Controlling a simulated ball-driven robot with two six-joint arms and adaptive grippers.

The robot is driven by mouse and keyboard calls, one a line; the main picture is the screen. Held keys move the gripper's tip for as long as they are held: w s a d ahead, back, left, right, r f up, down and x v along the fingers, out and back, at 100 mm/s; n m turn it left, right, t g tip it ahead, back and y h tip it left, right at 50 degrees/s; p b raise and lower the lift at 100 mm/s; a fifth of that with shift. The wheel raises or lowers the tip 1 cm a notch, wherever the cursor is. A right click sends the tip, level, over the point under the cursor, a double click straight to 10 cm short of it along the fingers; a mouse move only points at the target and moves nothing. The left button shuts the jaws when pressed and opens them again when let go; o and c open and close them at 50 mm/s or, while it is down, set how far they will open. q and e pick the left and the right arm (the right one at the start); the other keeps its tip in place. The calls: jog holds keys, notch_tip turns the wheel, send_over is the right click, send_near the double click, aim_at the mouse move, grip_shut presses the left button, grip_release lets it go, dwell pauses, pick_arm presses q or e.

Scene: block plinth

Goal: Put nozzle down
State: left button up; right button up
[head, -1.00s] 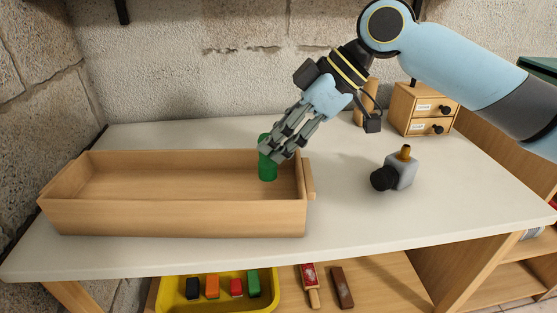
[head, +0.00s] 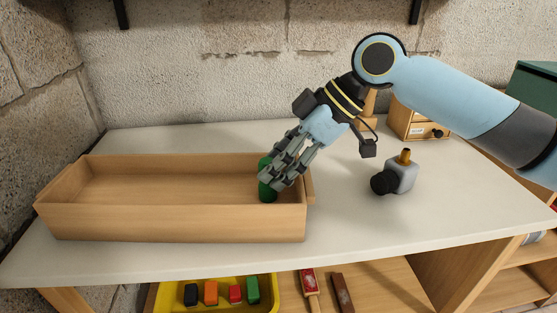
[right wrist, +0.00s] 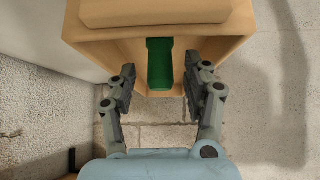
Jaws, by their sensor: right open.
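The green nozzle (head: 268,194) stands upright inside the right end of the long wooden tray (head: 180,220). My right gripper (head: 274,178) reaches down into the tray at the nozzle and covers part of it. In the right wrist view the nozzle (right wrist: 159,65) shows between the two spread fingers, with a gap on each side. The right gripper is open. The nozzle's lower end is hidden behind the tray's front wall in the head view. My left gripper is not in view.
A grey block with a black knob and brass tip (head: 402,178) stands on the white tabletop (head: 350,230) right of the tray. A small wooden drawer box (head: 412,120) is at the back right. A yellow bin (head: 215,302) with coloured blocks is below.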

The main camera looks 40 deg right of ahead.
jog(key=p+v, duration=0.3)
jog(key=v, duration=0.4)
jog(key=shift+d+r, duration=0.1)
jog(key=shift+r, duration=0.1)
jog(key=p+v, duration=0.5)
dwell(0.4)
